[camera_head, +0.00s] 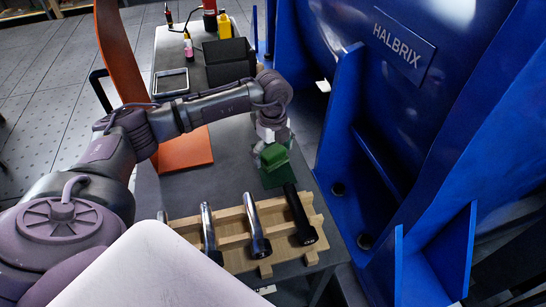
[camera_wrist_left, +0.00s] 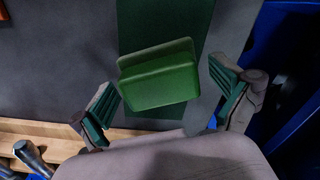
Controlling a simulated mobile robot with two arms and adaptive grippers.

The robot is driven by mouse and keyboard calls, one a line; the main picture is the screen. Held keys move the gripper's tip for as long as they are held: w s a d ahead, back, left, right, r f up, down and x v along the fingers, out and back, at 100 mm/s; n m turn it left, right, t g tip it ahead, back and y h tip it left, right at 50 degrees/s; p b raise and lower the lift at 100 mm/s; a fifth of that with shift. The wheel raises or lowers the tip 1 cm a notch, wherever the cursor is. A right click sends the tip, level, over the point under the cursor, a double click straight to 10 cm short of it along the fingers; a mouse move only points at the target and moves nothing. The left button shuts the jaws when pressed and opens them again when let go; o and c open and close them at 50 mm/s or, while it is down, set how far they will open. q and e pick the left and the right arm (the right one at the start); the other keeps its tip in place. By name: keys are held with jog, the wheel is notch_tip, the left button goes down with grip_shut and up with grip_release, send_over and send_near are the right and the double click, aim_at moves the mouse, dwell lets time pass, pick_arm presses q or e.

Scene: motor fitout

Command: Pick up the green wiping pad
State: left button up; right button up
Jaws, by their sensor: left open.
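The green wiping pad (camera_head: 273,155) sits on a darker green mat (camera_head: 277,179) on the grey table. In the left wrist view the pad (camera_wrist_left: 158,75) has a raised grip on a wider base, and lies slightly tilted on the mat (camera_wrist_left: 165,25). My left gripper (camera_head: 270,143) is above the pad, pointing down. In the left wrist view my left gripper (camera_wrist_left: 165,108) is open, with one green-lined finger on each side of the pad and gaps between. No contact with the pad is visible. My right gripper is not in view.
A wooden rack (camera_head: 235,233) with several metal-headed tools stands in front of the mat. A large blue machine housing (camera_head: 352,150) rises close on the right. An orange panel (camera_head: 185,150), a black bin (camera_head: 229,62) and bottles lie farther back.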

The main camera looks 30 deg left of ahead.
aim_at(273, 150)
pick_arm(q)
jog(key=c, duration=1.3)
